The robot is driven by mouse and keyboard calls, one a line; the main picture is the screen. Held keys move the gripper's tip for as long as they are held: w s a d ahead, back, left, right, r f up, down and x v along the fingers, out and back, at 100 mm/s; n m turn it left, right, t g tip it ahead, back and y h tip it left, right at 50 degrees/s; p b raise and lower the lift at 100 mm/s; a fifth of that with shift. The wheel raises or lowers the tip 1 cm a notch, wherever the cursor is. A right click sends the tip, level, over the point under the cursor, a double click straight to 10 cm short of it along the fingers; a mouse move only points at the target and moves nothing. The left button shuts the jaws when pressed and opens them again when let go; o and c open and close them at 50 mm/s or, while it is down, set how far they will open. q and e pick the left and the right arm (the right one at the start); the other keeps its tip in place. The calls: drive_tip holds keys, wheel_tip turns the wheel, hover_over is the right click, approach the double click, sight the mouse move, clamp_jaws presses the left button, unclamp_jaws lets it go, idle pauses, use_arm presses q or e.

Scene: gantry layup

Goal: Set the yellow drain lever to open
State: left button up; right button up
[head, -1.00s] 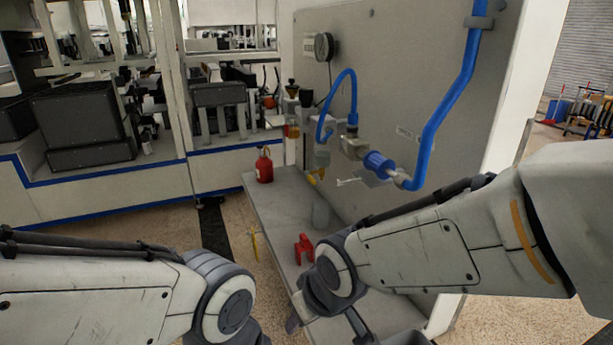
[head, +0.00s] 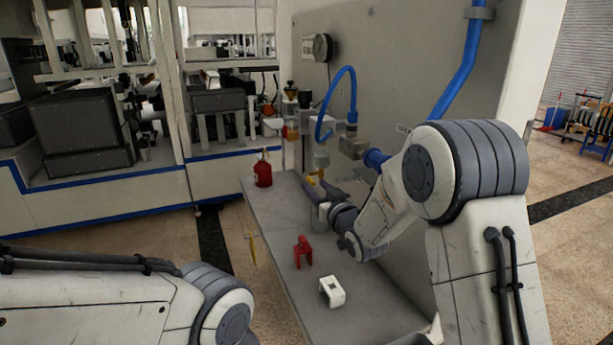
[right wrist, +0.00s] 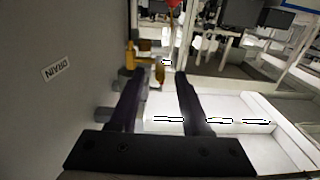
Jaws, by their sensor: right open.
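The yellow drain lever (head: 311,180) sits low on the grey panel, below the clear bowl, and is partly hidden by my right gripper in the head view. I cannot tell whether a finger touches the lever. A DRAIN label (right wrist: 54,70) shows upside down on the panel. My left gripper is out of view.
A grey bench (head: 275,215) runs along the panel. On it stand a red bottle (head: 263,169), a red clip-like part (head: 302,251) and a white block (head: 331,291). A blue hose (head: 345,80) loops above the lever.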

sight(308, 178)
drive_tip(key=p+x, duration=0.1)
drive_tip(key=x, duration=0.5)
drive_tip(key=shift+w+a, duration=0.15)
drive_tip(key=shift+w, duration=0.15)
clamp_jaws()
